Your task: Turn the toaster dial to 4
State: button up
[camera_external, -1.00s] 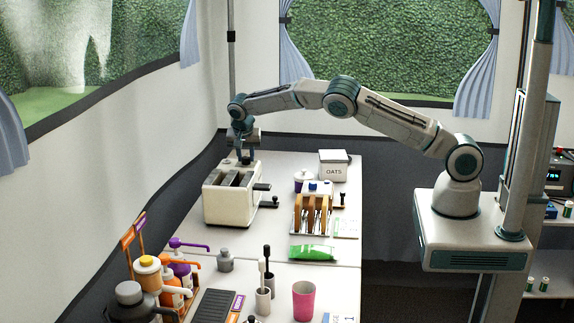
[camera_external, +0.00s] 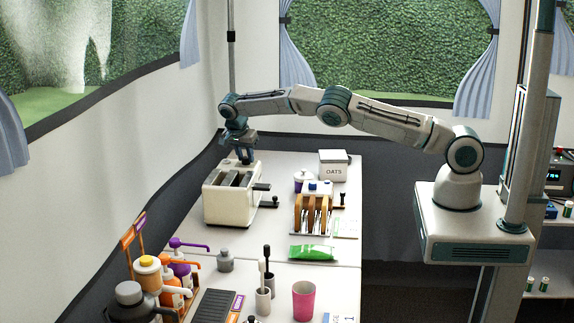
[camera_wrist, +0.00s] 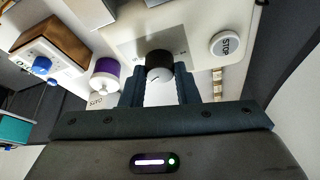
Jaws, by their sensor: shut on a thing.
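The cream toaster (camera_external: 228,205) with slots on top stands on the far left part of the counter. In the wrist view its front panel (camera_wrist: 125,35) shows a black dial (camera_wrist: 158,64) with a pale pointer mark and a white STOP button (camera_wrist: 226,44). My gripper (camera_wrist: 158,82) is shut on the dial, one finger on each side. In the outside view my gripper (camera_external: 244,158) is at the far end of the toaster, and the dial is hidden there. The scale numbers are too small to read.
Bottles (camera_external: 165,284) and a pink cup (camera_external: 304,301) stand nearer.

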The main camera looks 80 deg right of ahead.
jog(key=o, duration=1)
jog(key=shift+r, duration=0.1)
jog(key=shift+p+v, duration=1.9)
jog(key=shift+v, duration=4.95)
